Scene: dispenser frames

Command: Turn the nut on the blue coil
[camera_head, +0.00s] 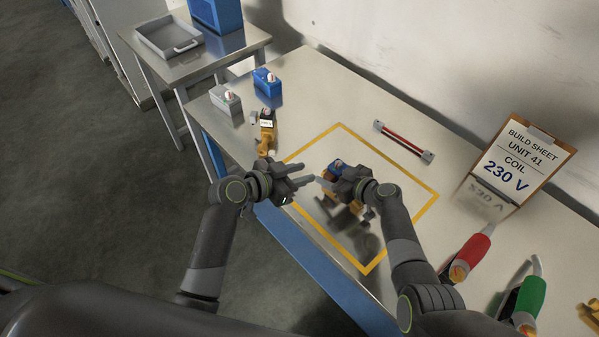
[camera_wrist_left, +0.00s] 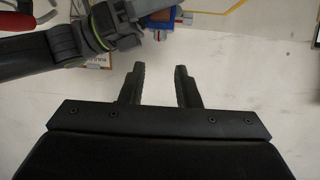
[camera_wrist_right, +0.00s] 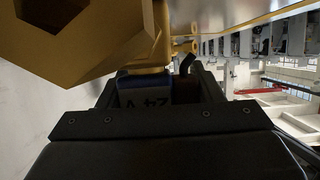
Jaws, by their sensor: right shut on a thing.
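A blue coil (camera_head: 338,166) sits with a brass valve body (camera_head: 355,207) inside the yellow square. My right gripper (camera_head: 328,179) is shut on this coil. In the right wrist view the coil (camera_wrist_right: 150,92) is between the fingers, with an upside-down label that seems to read 24 V. The brass body (camera_wrist_right: 90,40), with a large hexagonal part, fills the upper left there. I cannot make out a separate nut on the coil. My left gripper (camera_head: 300,184) is open and empty, left of the coil; its spread fingers show in the left wrist view (camera_wrist_left: 160,85).
A grey block (camera_head: 226,101) and a blue block (camera_head: 267,84) stand at the back left, near a labelled brass valve (camera_head: 265,132).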

